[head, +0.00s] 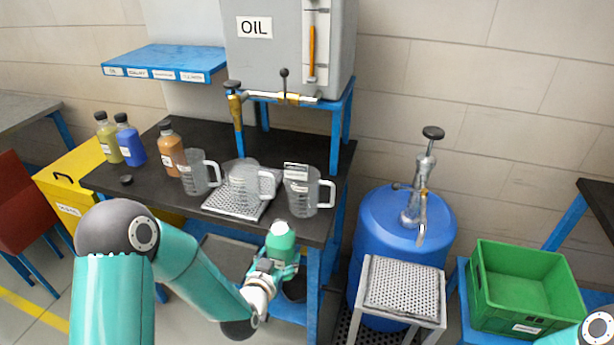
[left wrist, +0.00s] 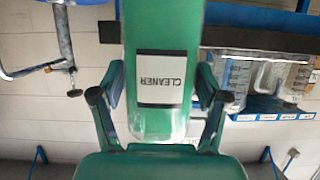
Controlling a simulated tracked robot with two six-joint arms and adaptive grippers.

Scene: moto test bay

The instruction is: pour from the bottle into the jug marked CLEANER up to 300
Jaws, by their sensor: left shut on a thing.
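My left gripper (head: 272,266) is shut on a green bottle (head: 281,240) in front of the bench's right front edge. In the left wrist view the bottle (left wrist: 165,50) stands between the two fingers (left wrist: 160,98), with a white CLEANER label that appears upside down there. No dark cap shows on it in the head view. Three clear measuring jugs stand on the bench: a left jug (head: 194,178), a middle jug (head: 243,186) on a perforated tray, and a right jug (head: 301,200). Their markings are too small to read, and they look empty. My right gripper is out of view.
Yellow (head: 107,140), blue (head: 130,145) and orange (head: 170,152) bottles stand at the left of the black bench (head: 150,205). A loose black cap (head: 126,180) lies nearby. The OIL tank (head: 280,50) rises behind. A blue drum (head: 375,225) and green crate (head: 525,290) stand right.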

